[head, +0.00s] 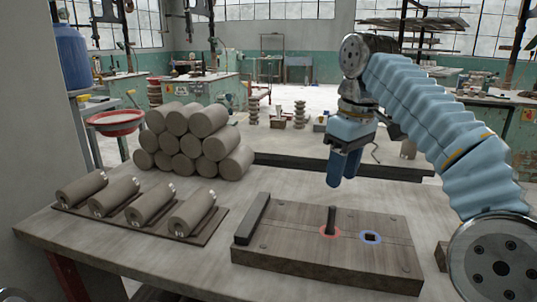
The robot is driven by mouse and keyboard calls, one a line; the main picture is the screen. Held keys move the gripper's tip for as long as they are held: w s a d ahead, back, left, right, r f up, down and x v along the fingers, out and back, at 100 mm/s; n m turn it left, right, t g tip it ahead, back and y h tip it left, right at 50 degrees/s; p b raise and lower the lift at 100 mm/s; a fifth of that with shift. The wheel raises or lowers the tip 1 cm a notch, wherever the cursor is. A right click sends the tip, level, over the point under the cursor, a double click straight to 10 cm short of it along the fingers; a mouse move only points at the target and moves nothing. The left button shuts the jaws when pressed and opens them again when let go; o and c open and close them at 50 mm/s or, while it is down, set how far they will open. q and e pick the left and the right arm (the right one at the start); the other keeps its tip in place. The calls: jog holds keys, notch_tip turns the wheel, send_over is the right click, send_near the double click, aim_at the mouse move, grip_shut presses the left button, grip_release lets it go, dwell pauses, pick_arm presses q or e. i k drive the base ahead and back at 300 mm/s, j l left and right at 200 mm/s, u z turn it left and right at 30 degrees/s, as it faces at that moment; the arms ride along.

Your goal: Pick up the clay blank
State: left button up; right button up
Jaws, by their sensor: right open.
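Several grey clay-coloured cylinders, which look like clay blanks, are stacked in a pile (190,138) at the back left of the table. Several more cylinders (150,205) lie side by side on a dark flat board (215,228) at the left, with small marks on their ends. I cannot tell which one is the named blank. My right gripper (342,182) points down, open and empty, above the back edge of the wooden block. It is well to the right of the pile and touches no cylinder. My left gripper is not in view.
Bare tabletop (130,250) lies front left.

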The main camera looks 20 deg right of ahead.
aim_at(186, 219)
jog(key=k+j, duration=0.8)
